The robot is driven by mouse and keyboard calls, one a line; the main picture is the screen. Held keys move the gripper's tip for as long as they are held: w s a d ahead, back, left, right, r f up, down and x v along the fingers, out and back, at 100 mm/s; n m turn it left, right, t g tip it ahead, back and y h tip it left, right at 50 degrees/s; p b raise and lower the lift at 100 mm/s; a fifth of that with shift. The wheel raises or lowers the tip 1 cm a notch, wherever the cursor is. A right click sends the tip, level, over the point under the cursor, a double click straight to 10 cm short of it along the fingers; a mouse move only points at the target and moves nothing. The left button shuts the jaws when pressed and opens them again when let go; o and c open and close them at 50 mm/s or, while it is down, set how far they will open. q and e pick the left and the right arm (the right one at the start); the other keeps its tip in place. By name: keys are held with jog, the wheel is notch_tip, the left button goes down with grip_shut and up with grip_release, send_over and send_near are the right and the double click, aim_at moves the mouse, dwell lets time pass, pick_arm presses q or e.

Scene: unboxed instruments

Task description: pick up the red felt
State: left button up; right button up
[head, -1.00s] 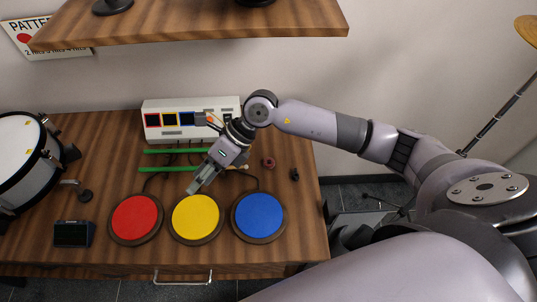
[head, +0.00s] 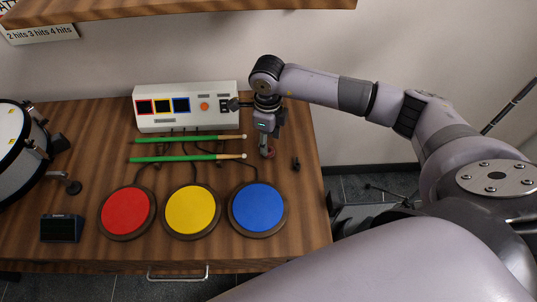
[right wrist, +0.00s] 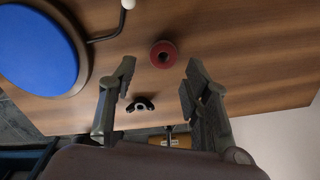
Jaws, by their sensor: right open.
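The red felt (head: 271,153) is a small dark red ring with a dark centre, lying on the wooden table near its right side. In the right wrist view the red felt (right wrist: 163,54) lies in full sight, just beyond and between the two fingertips. My right gripper (head: 265,150) points down over it and hides part of it in the head view. In the right wrist view my right gripper (right wrist: 160,76) is open, with nothing between its fingers. My left gripper is not in view.
A small black wing-shaped piece (head: 296,163) lies right of the felt. Green drumsticks (head: 185,157) lie to the left, before a white box (head: 185,122). Red, yellow and blue pads (head: 258,208) stand in front. The table's right edge is close, and a shelf (head: 180,10) overhangs behind.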

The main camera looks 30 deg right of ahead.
notch_tip(320, 180, down, 5)
jog(key=b, duration=0.3)
jog(key=shift+w+a, duration=0.15)
jog(key=shift+r, duration=0.1)
jog(key=shift+c, duration=0.6)
jog(key=c, duration=0.4)
